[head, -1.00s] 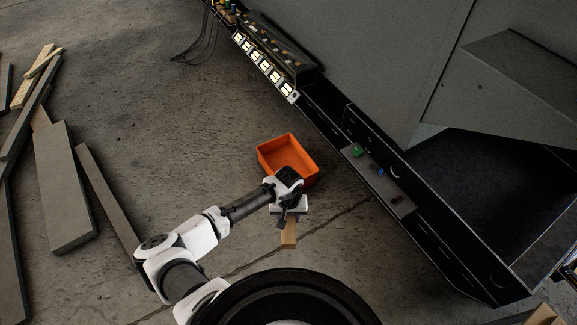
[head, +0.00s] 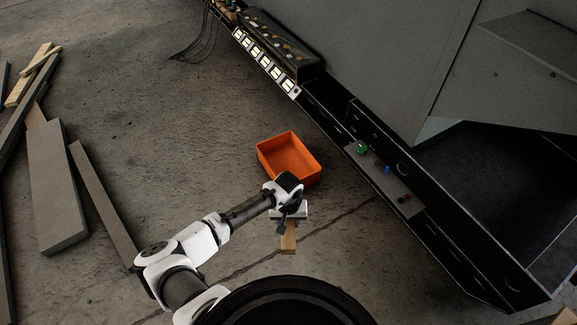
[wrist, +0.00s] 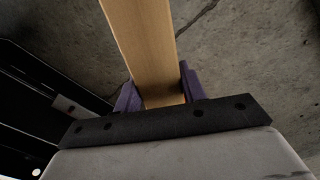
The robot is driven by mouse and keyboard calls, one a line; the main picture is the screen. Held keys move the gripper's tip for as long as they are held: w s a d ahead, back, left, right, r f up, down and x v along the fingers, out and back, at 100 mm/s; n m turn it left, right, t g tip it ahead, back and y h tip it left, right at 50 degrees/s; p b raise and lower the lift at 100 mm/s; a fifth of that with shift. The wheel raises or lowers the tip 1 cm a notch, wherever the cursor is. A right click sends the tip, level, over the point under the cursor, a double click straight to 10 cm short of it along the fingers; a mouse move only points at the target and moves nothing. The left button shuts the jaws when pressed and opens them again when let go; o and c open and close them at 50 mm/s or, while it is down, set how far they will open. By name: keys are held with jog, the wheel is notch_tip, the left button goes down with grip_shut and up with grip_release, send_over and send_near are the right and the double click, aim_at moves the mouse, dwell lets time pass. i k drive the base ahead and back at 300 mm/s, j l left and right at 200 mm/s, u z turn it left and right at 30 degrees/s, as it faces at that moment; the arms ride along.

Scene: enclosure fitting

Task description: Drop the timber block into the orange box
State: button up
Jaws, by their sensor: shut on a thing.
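The timber block (head: 289,239) is a light wooden piece held in my gripper (head: 289,222). In the wrist view the block (wrist: 143,45) extends away from between the two purple fingers of my gripper (wrist: 160,90), which are shut on its sides. The orange box (head: 303,165) is an open, shallow bin on the concrete floor. In the head view my gripper and the block are just below the box in the picture, and the block is outside it. The part of the box I can see inside looks empty. My wrist covers its lower edge.
A large grey enclosure (head: 380,60) with a black base frame stands at the right, with a grey strip (head: 390,180) bearing small coloured parts. Several planks (head: 57,185) lie on the floor at the left. The floor between planks and box is clear.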

aim_at(291, 166)
jog(key=i+l+u, duration=0.1)
jog(key=i+u, duration=0.2)
jog(key=i, duration=1.5)
